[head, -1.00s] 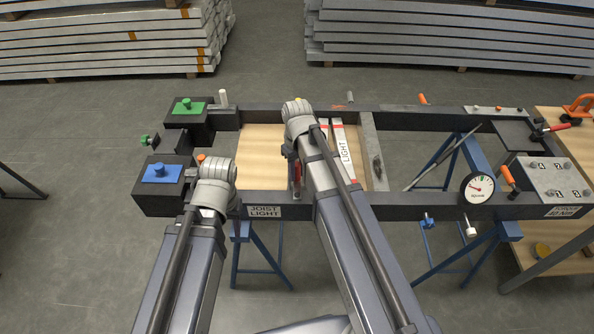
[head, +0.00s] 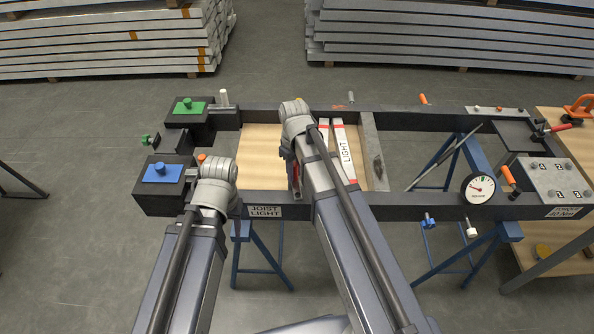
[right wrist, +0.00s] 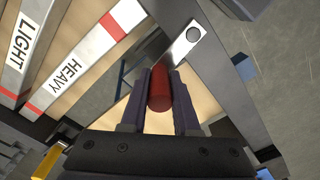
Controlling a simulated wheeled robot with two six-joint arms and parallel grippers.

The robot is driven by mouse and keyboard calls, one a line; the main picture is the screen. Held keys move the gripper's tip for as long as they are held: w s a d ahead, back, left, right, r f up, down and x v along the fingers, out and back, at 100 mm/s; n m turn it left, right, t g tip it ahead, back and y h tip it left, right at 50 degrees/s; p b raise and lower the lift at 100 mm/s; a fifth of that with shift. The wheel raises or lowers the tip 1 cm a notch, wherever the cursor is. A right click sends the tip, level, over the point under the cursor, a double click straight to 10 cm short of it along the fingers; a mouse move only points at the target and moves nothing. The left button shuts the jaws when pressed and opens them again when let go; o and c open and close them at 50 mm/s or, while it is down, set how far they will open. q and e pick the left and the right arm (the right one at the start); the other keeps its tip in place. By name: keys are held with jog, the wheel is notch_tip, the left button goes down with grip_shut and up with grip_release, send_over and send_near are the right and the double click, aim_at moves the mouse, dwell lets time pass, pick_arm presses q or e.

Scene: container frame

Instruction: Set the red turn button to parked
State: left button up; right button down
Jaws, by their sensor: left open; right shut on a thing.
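The red turn button shows in the right wrist view as a red cylindrical grip (right wrist: 159,90) beside a pale metal plate (right wrist: 186,44) with a round pivot, at the dark frame beam. My right gripper (right wrist: 160,98) has its two dark fingers on either side of the red grip and is shut on it. In the head view, my right gripper (head: 295,175) is at the near part of the wooden panel, mostly covered by my own wrist. My left gripper (head: 236,210) is by the near beam, left of the JOIST LIGHT label; it is open, its fingers largely hidden.
Blue (head: 161,173) and green (head: 188,106) knobs sit on black blocks at the left. A strip marked LIGHT (head: 345,155) lies on the wooden panel; one marked HEAVY (right wrist: 70,72) lies beside it. A gauge (head: 478,189) and numbered plate (head: 553,178) are at the right.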

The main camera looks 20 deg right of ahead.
jog(key=a+n, duration=0.1)
jog(key=n, duration=0.3)
jog(key=s+a+n, duration=0.1)
jog(key=a+n, duration=0.1)
jog(key=n, duration=0.2)
jog(key=s+a+n, duration=0.1)
jog(key=a+n, duration=0.1)
jog(key=n, duration=0.1)
jog(key=shift+s+a+n, duration=0.25)
jog(key=shift+n, duration=0.15)
jog(key=shift+s+a+n, duration=0.25)
jog(key=shift+s+n, duration=0.15)
jog(key=shift+n, duration=0.45)
jog(key=shift+s+a+n, duration=0.2)
jog(key=shift+s+n, duration=0.2)
jog(key=shift+n, duration=0.45)
jog(key=c, duration=0.7)
grip_release()
jog(key=shift+o, duration=0.2)
